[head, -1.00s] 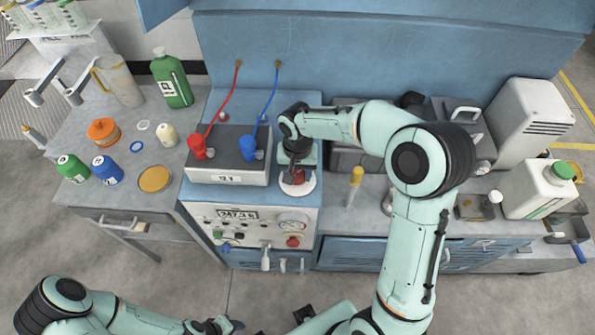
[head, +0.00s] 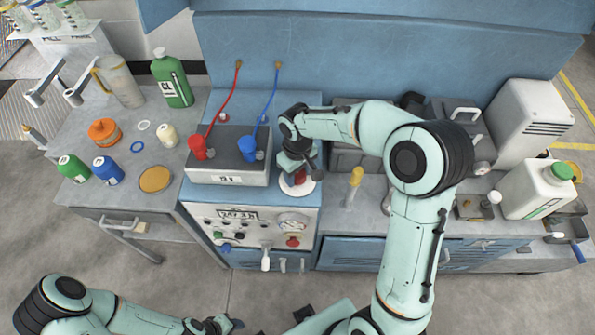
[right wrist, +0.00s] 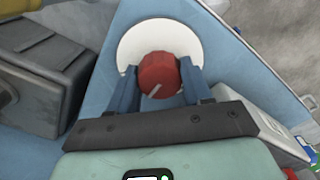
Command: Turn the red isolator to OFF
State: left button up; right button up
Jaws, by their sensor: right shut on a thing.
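The red isolator is a round red knob (right wrist: 158,74) with a pale line on its face, on a white round plate (right wrist: 133,42). In the head view the isolator (head: 300,178) is at the right end of the blue bench unit, partly hidden by my gripper. My right gripper (head: 299,172) is above it. In the right wrist view the two blue fingers of my right gripper (right wrist: 158,84) are shut on the knob, one on each side. My left gripper (head: 215,325) is low at the bottom of the head view, away from the bench; its jaw state is unclear.
A grey battery box (head: 228,155) with red and blue clamps stands left of the isolator. A yellow-handled tool (head: 354,178) is to the right. A panel with a gauge (head: 292,222) and knobs is below. Bottles (head: 107,168) stand on the left table.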

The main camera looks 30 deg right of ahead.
jog(key=n, duration=0.4)
jog(key=shift+r+n, duration=0.1)
jog(key=shift+n, duration=0.2)
pick_arm(q)
jog(key=shift+w+r+p, duration=0.6)
jog(key=shift+w+r, duration=0.1)
jog(key=shift+r, duration=0.15)
pick_arm(e)
jog(key=shift+n, duration=2.3)
jog(key=o, duration=1)
jog(key=shift+o, duration=0.2)
pick_arm(q)
jog(key=shift+w+r+p, duration=0.6)
jog(key=shift+w+r, duration=0.2)
pick_arm(e)
notch_tip(320, 180, up, 13)
jog(key=shift+r, duration=0.15)
